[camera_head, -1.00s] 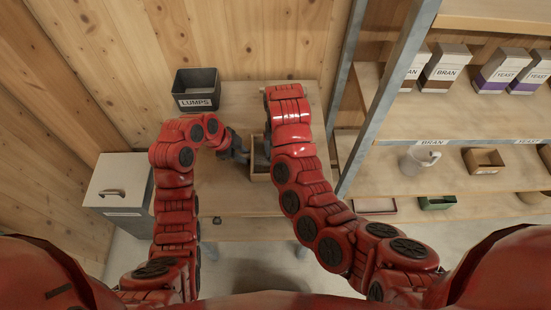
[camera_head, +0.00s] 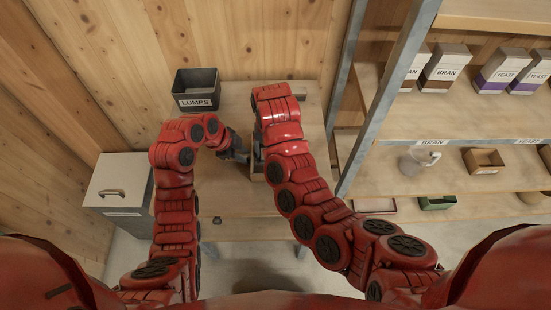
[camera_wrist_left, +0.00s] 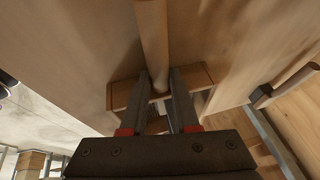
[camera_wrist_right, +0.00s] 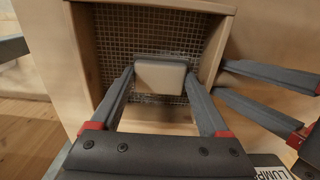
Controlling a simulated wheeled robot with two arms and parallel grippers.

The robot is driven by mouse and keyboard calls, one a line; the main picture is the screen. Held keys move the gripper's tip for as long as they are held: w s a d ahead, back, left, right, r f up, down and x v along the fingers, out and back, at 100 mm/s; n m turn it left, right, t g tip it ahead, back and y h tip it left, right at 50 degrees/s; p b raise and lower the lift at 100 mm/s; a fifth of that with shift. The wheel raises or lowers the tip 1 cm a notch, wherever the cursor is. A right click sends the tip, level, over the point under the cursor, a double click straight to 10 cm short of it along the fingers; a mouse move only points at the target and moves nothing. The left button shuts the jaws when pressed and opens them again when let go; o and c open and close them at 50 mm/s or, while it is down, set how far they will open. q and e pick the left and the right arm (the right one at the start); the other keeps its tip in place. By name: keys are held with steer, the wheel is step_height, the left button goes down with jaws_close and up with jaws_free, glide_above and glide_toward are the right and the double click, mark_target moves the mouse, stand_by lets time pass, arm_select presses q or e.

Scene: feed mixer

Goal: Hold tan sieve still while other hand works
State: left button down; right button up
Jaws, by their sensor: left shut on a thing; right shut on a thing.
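The tan sieve (camera_wrist_right: 90,55) is a square wooden frame with a wire mesh floor, seen from above in the right wrist view. In the head view it is mostly hidden behind my right arm. My left gripper (camera_head: 246,155) reaches the sieve from the left. In the left wrist view, my left gripper (camera_wrist_left: 164,76) is shut on a wooden bar (camera_wrist_left: 152,35), which appears to be the sieve's wall. My right gripper (camera_wrist_right: 160,78) is shut on a pale block (camera_wrist_right: 160,79) with a dark edge, inside the sieve frame over the mesh. Whether it touches the mesh is unclear.
A dark bin marked LUMPS (camera_head: 197,90) stands at the back left of the wooden table (camera_head: 230,200). A grey lidded box (camera_head: 118,185) stands left of the table. Shelves (camera_head: 450,128) with BRAN and YEAST boxes, a jug and small trays are on the right, behind a metal post.

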steer(key=shift+d, duration=0.15)
steer(key=shift+d+f, duration=0.1)
steer(key=shift+d, duration=1.35)
steer(key=shift+a, duration=0.1)
steer(key=shift+a, duration=1.5)
steer(key=shift+d, duration=0.1)
steer(key=shift+d, duration=1.5)
steer(key=shift+a, duration=1.6)
